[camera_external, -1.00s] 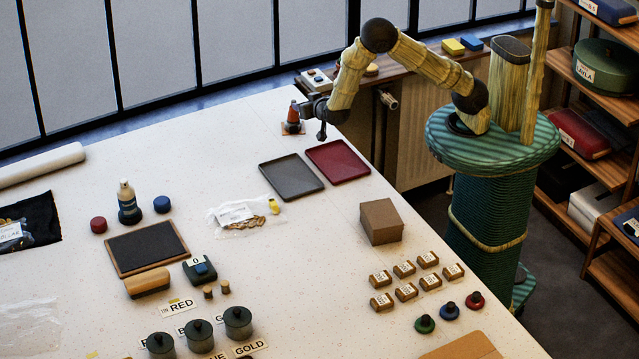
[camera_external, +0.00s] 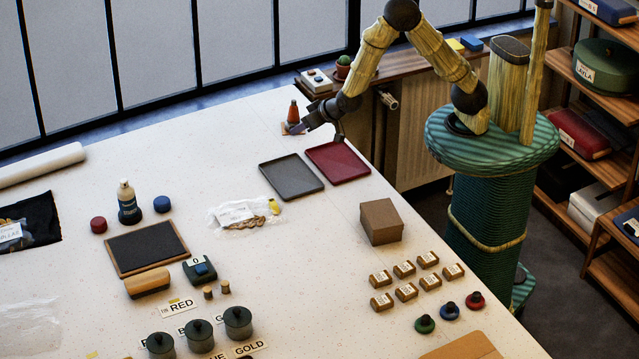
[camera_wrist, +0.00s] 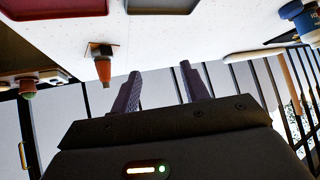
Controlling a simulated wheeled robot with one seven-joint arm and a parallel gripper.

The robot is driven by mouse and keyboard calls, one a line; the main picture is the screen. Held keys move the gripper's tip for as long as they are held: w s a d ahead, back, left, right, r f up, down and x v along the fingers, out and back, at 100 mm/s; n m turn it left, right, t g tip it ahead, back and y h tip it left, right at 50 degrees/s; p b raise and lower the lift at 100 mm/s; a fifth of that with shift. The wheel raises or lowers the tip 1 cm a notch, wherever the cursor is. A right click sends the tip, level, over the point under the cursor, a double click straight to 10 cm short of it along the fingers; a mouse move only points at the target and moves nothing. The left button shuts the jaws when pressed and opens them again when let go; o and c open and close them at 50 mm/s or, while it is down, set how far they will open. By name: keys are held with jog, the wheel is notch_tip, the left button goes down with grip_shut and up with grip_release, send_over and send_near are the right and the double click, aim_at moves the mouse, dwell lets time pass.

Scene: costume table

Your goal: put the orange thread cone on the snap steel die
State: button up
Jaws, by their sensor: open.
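The orange thread cone (camera_external: 293,113) stands upright on a small tan square near the table's far edge. In the wrist view the cone (camera_wrist: 103,66) appears upside down, left of the fingers. My gripper (camera_external: 314,131) is open and empty, low beside the cone on its right in the external view. In the wrist view my gripper's two fingers (camera_wrist: 160,70) are spread with nothing between them. I cannot tell for sure which object is the snap steel die. Small dark-knobbed pieces with green (camera_external: 425,324), blue (camera_external: 449,311) and red (camera_external: 474,300) bases stand at the front right.
A red tray (camera_external: 338,172) and a grey tray (camera_external: 268,168) lie in front of my gripper. A cardboard box (camera_external: 381,240) and several small brown boxes stand to the right. A bottle (camera_external: 128,211) stands at left. The table's back left is mostly clear.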

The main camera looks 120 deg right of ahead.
jog(key=a+r+n+t+y, duration=0.1)
jog(key=a+r+n+y, duration=0.25)
jog(key=a, duration=0.75)
jog(key=s+a+r+n+g+y, duration=0.3)
jog(key=s+a+n, duration=0.6)
jog(key=s+a, duration=0.3)
jog(key=s+y, duration=0.1)
jog(key=s, duration=0.1)
jog(key=shift+s, duration=0.3)
